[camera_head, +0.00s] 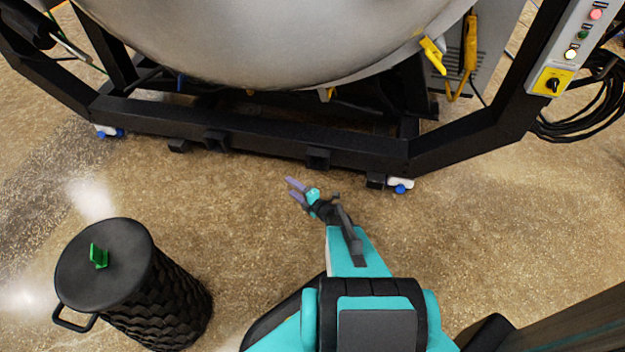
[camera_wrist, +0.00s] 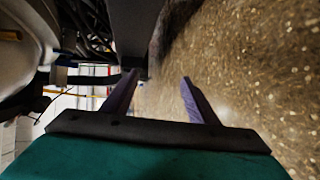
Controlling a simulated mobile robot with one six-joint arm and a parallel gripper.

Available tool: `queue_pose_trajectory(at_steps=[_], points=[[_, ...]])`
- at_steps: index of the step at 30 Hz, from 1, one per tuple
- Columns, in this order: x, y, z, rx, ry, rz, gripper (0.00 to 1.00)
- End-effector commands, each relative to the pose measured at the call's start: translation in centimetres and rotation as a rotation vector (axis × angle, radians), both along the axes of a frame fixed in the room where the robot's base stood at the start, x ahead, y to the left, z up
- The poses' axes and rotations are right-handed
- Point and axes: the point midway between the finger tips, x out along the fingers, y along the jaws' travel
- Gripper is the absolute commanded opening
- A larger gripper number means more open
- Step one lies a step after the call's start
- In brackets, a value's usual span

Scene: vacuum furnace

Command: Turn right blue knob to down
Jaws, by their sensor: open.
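The right blue knob (camera_head: 400,189) is small and sits on the white foot under the right end of the furnace's black frame, in the head view. Which way it is turned is too small to tell. My gripper (camera_head: 293,187) is left of this knob, apart from it, in front of the frame's lower beam. Its two purple fingers are spread with nothing between them. In the wrist view, the gripper (camera_wrist: 160,78) also shows open and empty. I cannot make out the right blue knob there. Another blue knob (camera_head: 119,132) is at the frame's left foot.
The black frame beam (camera_head: 265,148) runs below the silver furnace vessel (camera_head: 270,45).

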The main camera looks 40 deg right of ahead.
Motion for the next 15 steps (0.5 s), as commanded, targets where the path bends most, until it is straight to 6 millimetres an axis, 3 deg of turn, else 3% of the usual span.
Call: queue_pose_trajectory(at_steps=[1, 6, 15], points=[[0.5, 1.5, 0.3, 0.012, 0.015, -0.001, 0.53], [2.1, 5.3, 0.4, 0.063, 0.080, -0.033, 0.53], [2.9, 11.8, -0.1, 0.175, 0.234, -0.133, 0.53]])
